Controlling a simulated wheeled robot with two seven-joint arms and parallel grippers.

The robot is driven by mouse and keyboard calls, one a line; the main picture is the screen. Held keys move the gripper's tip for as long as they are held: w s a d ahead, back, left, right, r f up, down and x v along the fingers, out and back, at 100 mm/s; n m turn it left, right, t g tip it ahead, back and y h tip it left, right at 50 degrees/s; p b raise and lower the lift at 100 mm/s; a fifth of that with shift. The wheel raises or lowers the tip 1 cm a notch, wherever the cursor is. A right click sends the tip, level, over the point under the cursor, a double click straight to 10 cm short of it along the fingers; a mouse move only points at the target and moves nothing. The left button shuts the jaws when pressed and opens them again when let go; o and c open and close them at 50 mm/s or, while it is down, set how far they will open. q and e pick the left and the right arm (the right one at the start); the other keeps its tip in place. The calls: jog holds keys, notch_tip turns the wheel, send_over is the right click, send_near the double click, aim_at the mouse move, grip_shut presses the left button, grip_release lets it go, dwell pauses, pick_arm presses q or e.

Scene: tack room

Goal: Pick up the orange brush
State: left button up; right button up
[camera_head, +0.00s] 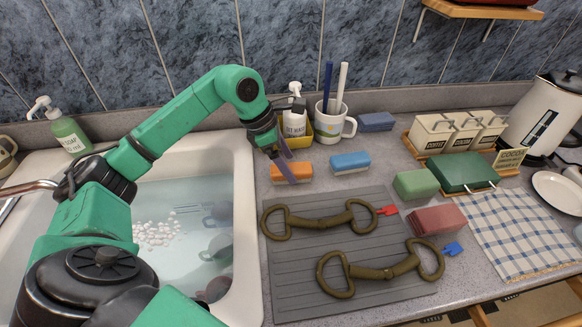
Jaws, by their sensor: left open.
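The orange brush (302,171) is a small block with a pale underside. It lies on the grey counter between the sink and the blue brush, just behind the ribbed grey mat. My left gripper (286,166) comes down from above at the brush. Its purplish fingers are open, and one crosses in front of the brush, hiding part of its middle. I cannot tell whether the fingers touch it. My right gripper is out of view.
A blue brush (350,162) lies to the right. Behind stand a soap bottle (295,119) and a white mug (333,126). Two olive horse bits (319,220) lie on the grey mat (300,280). The water-filled sink (243,220) is at left. Green (415,184) and red (437,219) blocks sit right.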

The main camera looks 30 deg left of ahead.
pick_arm(q)
jog(key=shift+d+f, duration=0.45)
jog(key=shift+f, duration=0.4)
jog(key=shift+w+f, duration=0.1)
jog(key=shift+w, duration=0.05)
jog(key=shift+f+b, duration=0.25)
jog(key=shift+b, duration=0.05)
grip_shut()
jog(key=shift+r, duration=0.1)
